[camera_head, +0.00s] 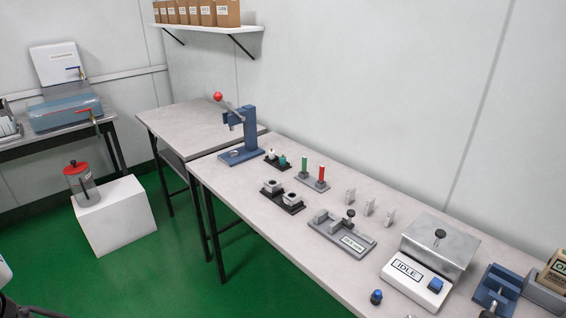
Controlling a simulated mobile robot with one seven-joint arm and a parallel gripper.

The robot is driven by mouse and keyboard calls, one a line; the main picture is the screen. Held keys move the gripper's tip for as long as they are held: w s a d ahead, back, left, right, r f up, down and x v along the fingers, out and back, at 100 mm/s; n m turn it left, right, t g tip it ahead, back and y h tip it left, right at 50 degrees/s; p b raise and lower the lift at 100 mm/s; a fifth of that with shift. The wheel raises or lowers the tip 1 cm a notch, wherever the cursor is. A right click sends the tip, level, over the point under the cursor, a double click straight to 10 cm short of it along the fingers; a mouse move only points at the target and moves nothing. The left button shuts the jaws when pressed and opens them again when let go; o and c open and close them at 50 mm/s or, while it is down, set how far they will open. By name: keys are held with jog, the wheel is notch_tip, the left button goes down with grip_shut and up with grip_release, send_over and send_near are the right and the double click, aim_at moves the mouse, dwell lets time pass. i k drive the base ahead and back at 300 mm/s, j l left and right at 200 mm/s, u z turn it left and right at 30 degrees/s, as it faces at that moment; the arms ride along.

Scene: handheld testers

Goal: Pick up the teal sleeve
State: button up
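A small teal piece (282,161), which looks like the teal sleeve, stands on a small dark tray (274,166) on the long grey table. A small white piece (271,153) stands beside it on the same tray. It is too small to tell more of its shape. My gripper cannot be made out in this view; only a bit of white and dark parts, probably of my arm, shows at the lower left edge.
A blue press (250,135) with a red-knobbed lever stands left of the dark tray. A stand with green and red handles (313,182) is right of it, and a dark block with two grey rings (289,203) is in front. A white IDLE device (416,283) stands farther right.

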aim_at(282, 159)
jog(key=z, duration=0.35)
jog(key=i+j+z, duration=0.1)
jog(key=j+z, duration=1.05)
jog(key=j, duration=1.1)
jog(key=k+j, duration=0.15)
jog(key=j, duration=0.4)
jog(key=j+z, duration=0.1)
jog(key=j, duration=0.4)
jog(key=k+j, duration=0.15)
jog(key=j, duration=0.4)
jog(key=i+j, duration=0.35)
jog(key=j, duration=0.2)
